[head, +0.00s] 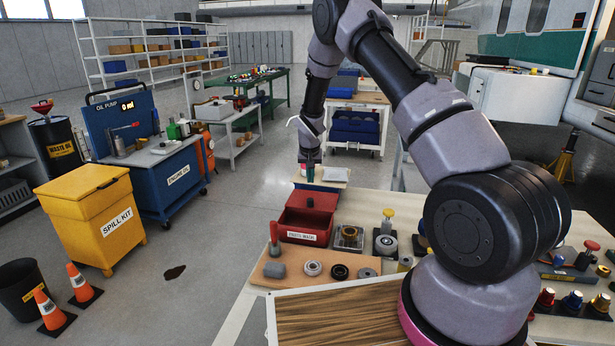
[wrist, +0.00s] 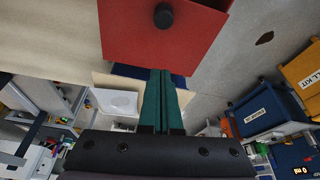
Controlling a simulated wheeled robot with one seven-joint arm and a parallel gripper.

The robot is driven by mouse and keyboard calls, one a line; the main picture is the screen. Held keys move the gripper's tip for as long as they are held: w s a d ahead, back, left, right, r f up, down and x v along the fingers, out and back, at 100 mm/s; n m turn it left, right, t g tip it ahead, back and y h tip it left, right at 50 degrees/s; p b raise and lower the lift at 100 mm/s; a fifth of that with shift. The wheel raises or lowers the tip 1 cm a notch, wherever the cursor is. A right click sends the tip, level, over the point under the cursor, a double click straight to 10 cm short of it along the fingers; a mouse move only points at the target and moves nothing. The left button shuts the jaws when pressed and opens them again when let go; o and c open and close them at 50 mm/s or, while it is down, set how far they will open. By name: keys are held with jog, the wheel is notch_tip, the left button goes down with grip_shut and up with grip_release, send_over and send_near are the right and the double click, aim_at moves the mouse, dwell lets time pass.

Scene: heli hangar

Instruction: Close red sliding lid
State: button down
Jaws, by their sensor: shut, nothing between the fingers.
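A red box (head: 303,237) with a white label on its front stands on the bench. Its red sliding lid (head: 322,199), with a dark knob (head: 310,203), lies toward the back of the box. A dark opening shows in front of the lid. The lid and knob also show at the top of the wrist view (wrist: 125,35). My gripper (head: 309,180) points down just behind the lid's far edge. In the wrist view, its green fingers (wrist: 160,74) are together and empty, with tips close to that edge. I cannot tell whether they touch it.
A tan board (head: 270,283) with several round parts lies in front of the box. A red-handled tool (head: 274,238) stands left of it and a clear box (head: 348,238) right. A pale panel (head: 330,175) lies behind. Open floor is to the left.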

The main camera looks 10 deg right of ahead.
aim_at(311, 195)
jog(key=x, duration=0.7)
jog(key=s, duration=0.3)
jog(key=shift+a+r, duration=0.35)
jog(key=shift+s+a, duration=0.1)
jog(key=shift+s, duration=0.45)
